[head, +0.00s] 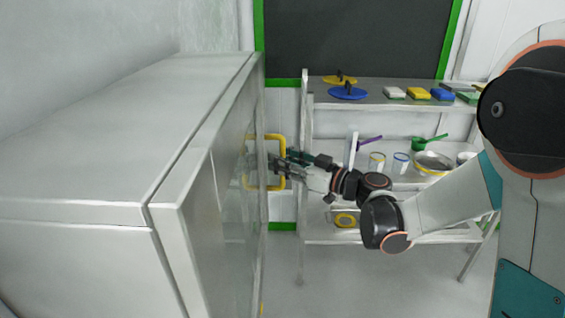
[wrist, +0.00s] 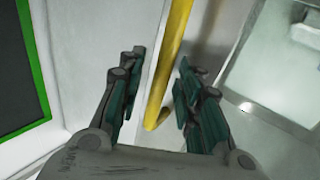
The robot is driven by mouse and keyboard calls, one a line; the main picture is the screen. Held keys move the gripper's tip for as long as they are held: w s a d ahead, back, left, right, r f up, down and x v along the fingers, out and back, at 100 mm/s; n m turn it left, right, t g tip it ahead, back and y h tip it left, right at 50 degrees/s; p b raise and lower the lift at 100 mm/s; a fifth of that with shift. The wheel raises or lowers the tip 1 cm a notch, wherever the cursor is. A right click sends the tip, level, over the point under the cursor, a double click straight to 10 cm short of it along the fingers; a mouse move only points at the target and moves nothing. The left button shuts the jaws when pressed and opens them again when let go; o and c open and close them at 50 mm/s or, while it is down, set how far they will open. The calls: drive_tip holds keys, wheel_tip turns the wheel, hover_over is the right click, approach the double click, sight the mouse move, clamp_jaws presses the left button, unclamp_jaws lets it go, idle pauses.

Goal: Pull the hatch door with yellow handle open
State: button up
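The hatch door (head: 232,190) is a grey, glossy panel on the front of the large white cabinet at the left. Its yellow handle (head: 281,160) is a bar that stands out near the door's far edge. In the wrist view the yellow handle (wrist: 176,62) runs down between the two fingers and bends at its lower end. My gripper (head: 272,165) is at the handle. In the wrist view my gripper (wrist: 160,80) is open, with its green-padded fingers on either side of the bar and visible gaps. The door looks closed.
A white shelf rack (head: 390,92) stands right of the cabinet, close behind my arm, holding blue and yellow lids (head: 348,93), coloured blocks, scoops and tins. A green-framed dark panel (head: 355,38) is on the back wall. Floor (head: 360,285) in front of the rack is clear.

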drive_tip(key=shift+w+a, duration=0.1)
drive_tip(key=shift+a, duration=0.05)
clamp_jaws()
